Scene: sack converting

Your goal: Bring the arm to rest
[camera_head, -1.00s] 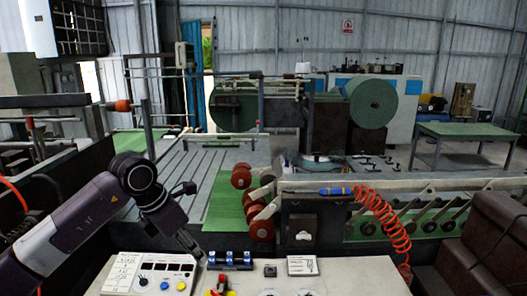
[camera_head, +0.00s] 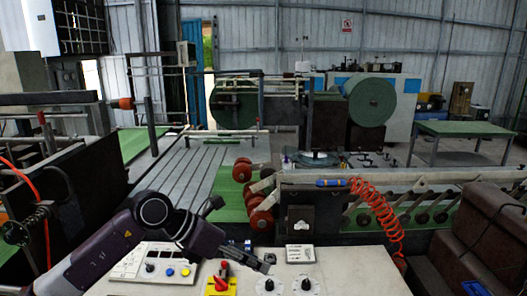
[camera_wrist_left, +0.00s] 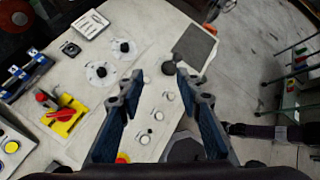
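My left gripper (camera_head: 262,264) is over the pale control desk (camera_head: 350,270) in the head view, at the end of my purple-grey arm from the left. In the left wrist view the same gripper (camera_wrist_left: 156,84) has its two blue-padded fingers wide apart. My right gripper cannot be made out.
A red and yellow switch (camera_wrist_left: 62,112), blue rocker switches (camera_wrist_left: 25,75) and two round dials (camera_wrist_left: 124,47) stand on the desk. A coiled orange hose (camera_head: 378,212) hangs at the right. Red rollers (camera_head: 261,220) lie behind the desk.

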